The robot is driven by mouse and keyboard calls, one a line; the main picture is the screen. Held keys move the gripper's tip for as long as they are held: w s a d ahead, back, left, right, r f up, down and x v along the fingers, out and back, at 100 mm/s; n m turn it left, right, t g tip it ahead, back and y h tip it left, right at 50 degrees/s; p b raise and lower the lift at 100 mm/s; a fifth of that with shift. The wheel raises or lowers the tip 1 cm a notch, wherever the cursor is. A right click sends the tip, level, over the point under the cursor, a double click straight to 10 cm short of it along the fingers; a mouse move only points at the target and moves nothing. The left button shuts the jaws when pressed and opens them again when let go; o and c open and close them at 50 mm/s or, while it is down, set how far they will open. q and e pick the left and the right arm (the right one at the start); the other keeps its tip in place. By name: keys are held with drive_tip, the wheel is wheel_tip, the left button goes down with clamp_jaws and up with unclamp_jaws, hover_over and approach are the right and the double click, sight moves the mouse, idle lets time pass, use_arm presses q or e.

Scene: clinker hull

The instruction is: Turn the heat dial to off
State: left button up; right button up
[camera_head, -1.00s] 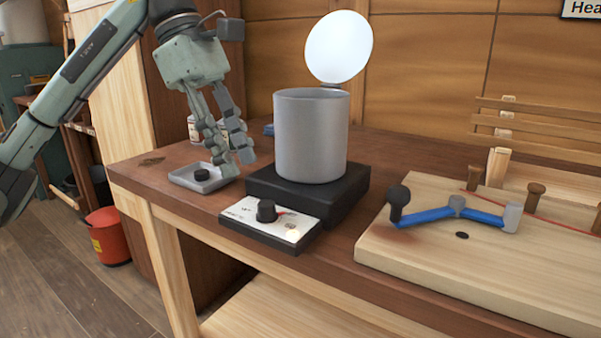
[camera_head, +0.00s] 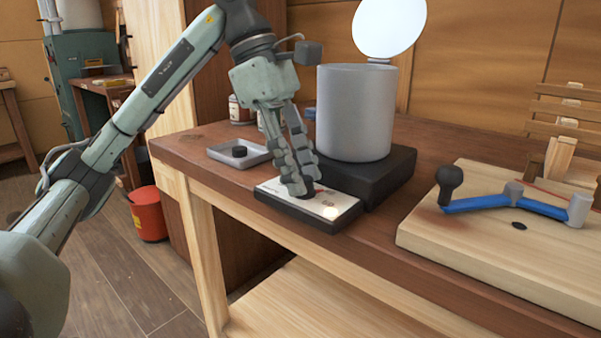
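The heat dial (camera_head: 303,196) is a small black knob on a white-topped control panel (camera_head: 347,205) at the front of the black heater base (camera_head: 385,178). My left gripper (camera_head: 301,190) points down over the panel, with its fingertips at the dial. The fingers hide most of the dial, so its pointer setting cannot be read. I cannot tell whether the fingers grip the dial or only stand around it. A light spot shows at the panel's front right. My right gripper is not in view.
A grey pot (camera_head: 355,115) with a raised round lid (camera_head: 390,25) stands on the heater, close beside my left gripper. A wooden board (camera_head: 440,240) with a blue linkage (camera_head: 500,200) is at right.

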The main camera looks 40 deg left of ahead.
use_arm(q)
drive_tip(key=shift+d+f, duration=0.1)
clamp_jaws()
idle(0.4)
